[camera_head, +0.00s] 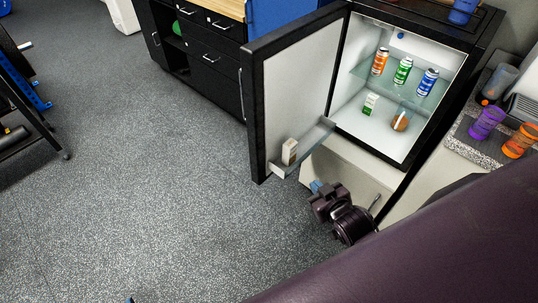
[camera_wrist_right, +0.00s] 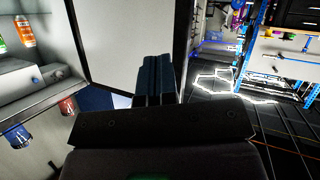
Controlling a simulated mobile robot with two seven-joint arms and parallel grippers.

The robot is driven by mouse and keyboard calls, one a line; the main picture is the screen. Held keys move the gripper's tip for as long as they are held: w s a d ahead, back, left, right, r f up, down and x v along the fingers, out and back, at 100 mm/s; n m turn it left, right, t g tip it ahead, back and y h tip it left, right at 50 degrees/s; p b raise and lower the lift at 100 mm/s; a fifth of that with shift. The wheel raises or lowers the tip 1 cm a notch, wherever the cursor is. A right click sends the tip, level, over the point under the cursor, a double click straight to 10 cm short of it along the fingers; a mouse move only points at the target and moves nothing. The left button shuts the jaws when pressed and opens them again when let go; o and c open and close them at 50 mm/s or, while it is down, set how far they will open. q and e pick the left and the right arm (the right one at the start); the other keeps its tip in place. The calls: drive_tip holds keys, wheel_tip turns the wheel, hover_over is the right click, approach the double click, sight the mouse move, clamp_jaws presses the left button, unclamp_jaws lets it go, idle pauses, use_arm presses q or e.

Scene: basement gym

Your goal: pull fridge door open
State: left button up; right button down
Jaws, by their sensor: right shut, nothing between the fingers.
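The fridge (camera_head: 395,25) stands at upper right in the head view, its door (camera_head: 290,85) swung wide open to the left. The door's pale inner face shows, with a clear shelf holding a small carton (camera_head: 289,151). A silver handle (camera_head: 242,95) shows along the door's outer side. My right gripper (camera_head: 317,187) is below the open door's shelf, in front of the fridge. In the right wrist view its fingers (camera_wrist_right: 155,78) are shut and empty, with the door's pale panel (camera_wrist_right: 122,40) beyond them. Only a tiny blue tip, possibly my left gripper (camera_head: 130,300), shows at the bottom edge.
The fridge holds an orange can (camera_head: 380,62), a green can (camera_head: 403,70), a blue can (camera_head: 427,82) and small items below. Purple (camera_head: 487,123) and orange (camera_head: 520,141) cups stand on the counter at right. Black drawers (camera_head: 212,55) stand behind the door. The grey floor (camera_head: 140,170) is clear.

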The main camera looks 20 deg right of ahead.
drive_tip(key=w+d+f+n+t+b, duration=0.1)
drive_tip(key=w+d+f+b, duration=0.1)
drive_tip(key=w+b, duration=0.15)
drive_tip(key=w+d+f+t+b, duration=0.1)
drive_tip(key=w+d+f+b, duration=0.1)
drive_tip(key=w+b, duration=0.15)
drive_tip(key=n+t+y+b, duration=0.1)
drive_tip(key=n+y+b, duration=0.1)
drive_tip(key=y+b, duration=0.6)
approach(265, 146)
drive_tip(key=shift+h, duration=0.3)
drive_tip(key=b+x, duration=0.3)
drive_tip(key=x, duration=0.3)
drive_tip(key=shift+a+f, duration=0.15)
drive_tip(key=shift+a, duration=0.1)
drive_tip(key=shift+w+a, duration=0.2)
drive_tip(key=shift+w, duration=0.3)
use_arm(q)
wheel_tip(265, 146, down, 17)
drive_tip(key=g, duration=0.2)
drive_tip(key=shift+s+d+m, duration=0.3)
drive_tip(key=shift+s, duration=0.05)
use_arm(e)
drive_tip(key=shift+w, duration=0.15)
use_arm(q)
drive_tip(key=shift+f, duration=0.15)
